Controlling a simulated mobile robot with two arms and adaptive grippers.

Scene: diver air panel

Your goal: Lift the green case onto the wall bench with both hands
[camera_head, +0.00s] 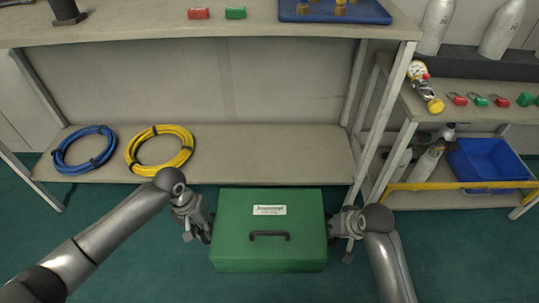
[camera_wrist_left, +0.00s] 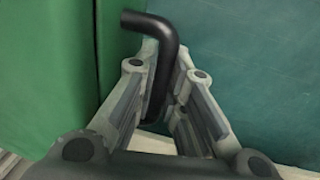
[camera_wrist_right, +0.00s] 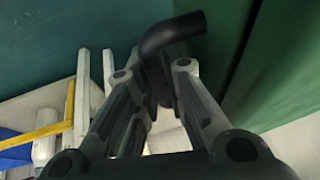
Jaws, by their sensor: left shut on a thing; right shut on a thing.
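The bench top holds a red block (camera_head: 199,13), a green block (camera_head: 235,13) and a blue tray (camera_head: 300,17). Its lower shelf (camera_head: 250,160) carries a blue hose coil (camera_head: 62,161) and a yellow hose coil (camera_head: 133,160). A side rack (camera_head: 400,187) with cylinders and a blue bin (camera_head: 480,165) stands right.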

